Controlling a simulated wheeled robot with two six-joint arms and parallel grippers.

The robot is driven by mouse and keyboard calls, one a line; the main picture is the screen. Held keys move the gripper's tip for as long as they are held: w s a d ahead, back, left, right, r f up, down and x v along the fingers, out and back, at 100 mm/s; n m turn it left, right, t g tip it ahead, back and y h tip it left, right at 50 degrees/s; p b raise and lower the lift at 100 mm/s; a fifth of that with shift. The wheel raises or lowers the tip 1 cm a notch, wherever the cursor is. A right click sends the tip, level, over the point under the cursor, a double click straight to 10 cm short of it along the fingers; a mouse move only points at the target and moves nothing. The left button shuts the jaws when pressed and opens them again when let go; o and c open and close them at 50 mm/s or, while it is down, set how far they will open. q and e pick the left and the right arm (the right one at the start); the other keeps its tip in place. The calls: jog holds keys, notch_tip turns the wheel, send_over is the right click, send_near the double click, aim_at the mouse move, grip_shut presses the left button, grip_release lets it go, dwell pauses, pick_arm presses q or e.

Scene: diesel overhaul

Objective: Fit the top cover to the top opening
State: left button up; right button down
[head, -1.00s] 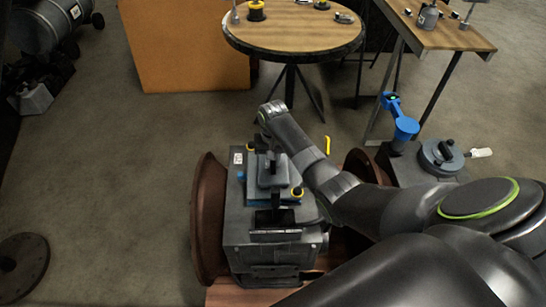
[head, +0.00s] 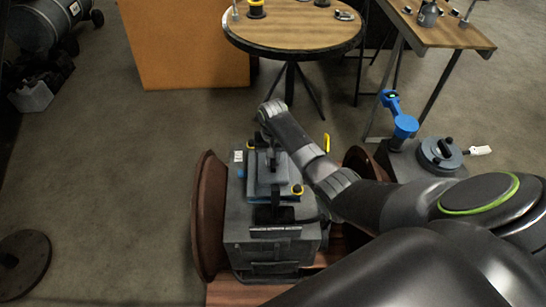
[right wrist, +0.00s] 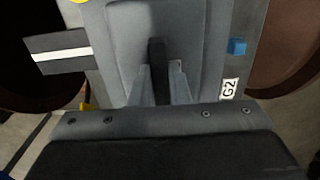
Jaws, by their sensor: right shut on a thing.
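The grey top cover (right wrist: 190,30) is a flat plate with a dark upright handle (right wrist: 157,55). My right gripper (right wrist: 165,85) is shut on this handle in the right wrist view. In the head view my right gripper (head: 269,165) is over the top of the grey housing (head: 235,220), with the blue-grey cover (head: 257,190) below it. A dark patch, apparently the top opening (head: 262,215), shows just in front of the cover. The gripper hides much of the cover, and I cannot tell whether the cover touches the housing. My left gripper is not in view.
Rust-brown flanged wheels (head: 208,215) flank the housing. A blue tool (head: 401,118) and a grey round part (head: 440,154) stand to the right. A round table (head: 290,35) and a workbench (head: 440,32) are behind. The floor on the left is mostly clear.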

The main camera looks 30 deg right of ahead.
jog(key=shift+f+b, duration=0.4)
jog(key=shift+f, duration=0.35)
dwell(0.4)
dwell(0.4)
jog(key=c, duration=1.3)
grip_release()
jog(key=shift+s+f, duration=0.1)
notch_tip(320, 180, up, 18)
jog(key=p, duration=0.2)
jog(key=shift+f+p, duration=0.2)
jog(key=shift+p, duration=0.15)
